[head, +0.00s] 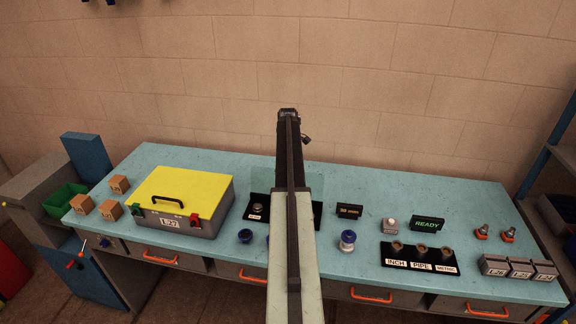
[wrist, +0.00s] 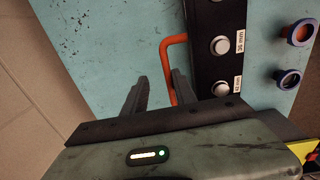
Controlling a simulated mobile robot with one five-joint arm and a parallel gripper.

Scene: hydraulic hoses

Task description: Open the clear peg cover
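The black peg board (head: 256,210) lies on the bench right of the yellow case, partly hidden by my arm. In the wrist view it is a dark strip (wrist: 203,75) with round white pegs (wrist: 220,46) and size labels. A faint clear panel (head: 316,180), apparently the peg cover, shows behind the board; its exact angle is unclear. An orange handle (wrist: 168,55) lies along the board's wall-side edge. My gripper (wrist: 159,78) is open, with its fingers beside the handle's near end. I cannot tell whether they touch it. The fingers are not discernible in the head view.
A yellow-lidded case (head: 188,190) stands left of the board. Blue-ringed fittings (head: 245,236) lie along the front. A size sign (head: 349,211), a READY display (head: 428,224) and a black socket tray (head: 419,258) are to the right. The wall closes off the back.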

